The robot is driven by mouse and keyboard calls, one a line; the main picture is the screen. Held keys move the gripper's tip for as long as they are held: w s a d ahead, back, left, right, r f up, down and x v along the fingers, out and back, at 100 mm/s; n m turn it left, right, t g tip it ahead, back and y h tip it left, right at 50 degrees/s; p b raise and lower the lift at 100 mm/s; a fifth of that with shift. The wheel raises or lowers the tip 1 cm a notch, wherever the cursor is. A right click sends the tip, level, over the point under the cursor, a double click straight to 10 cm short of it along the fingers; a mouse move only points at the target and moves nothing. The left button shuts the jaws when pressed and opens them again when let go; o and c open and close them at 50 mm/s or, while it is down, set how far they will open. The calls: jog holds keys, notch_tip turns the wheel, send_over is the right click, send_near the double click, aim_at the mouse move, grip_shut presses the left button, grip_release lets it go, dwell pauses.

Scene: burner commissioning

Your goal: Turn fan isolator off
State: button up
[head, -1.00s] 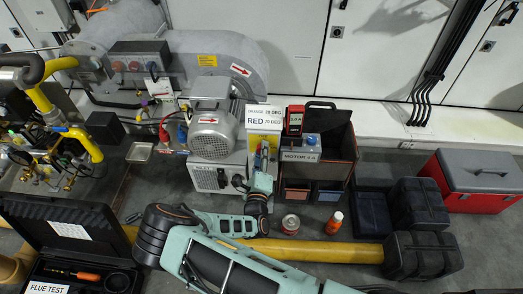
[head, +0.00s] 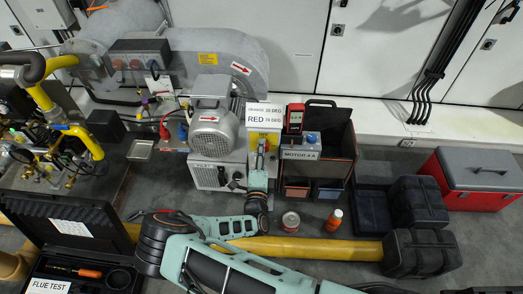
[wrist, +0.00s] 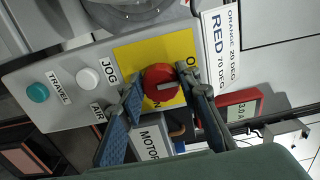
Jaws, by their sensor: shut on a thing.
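The fan isolator is a red rotary knob (wrist: 161,82) on a yellow plate (wrist: 130,57) in the wrist view. An "ON" label and another label starting with "O" are partly hidden by the knob and a finger. My gripper (wrist: 158,88) has one finger on each side of the knob and is shut on it. In the head view my gripper (head: 261,160) reaches the front of the control box, below the yellow plate (head: 264,139); the knob is hidden there.
A teal button (wrist: 37,92) and a white jog button (wrist: 60,79) sit beside the plate. A white label card (head: 264,116) stands above the box. A red meter (head: 294,118) and a motor-labelled box (head: 301,152) are close on the right.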

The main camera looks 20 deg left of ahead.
jog(key=o, duration=1.1)
jog(key=v, duration=1.2)
jog(key=shift+s, duration=0.1)
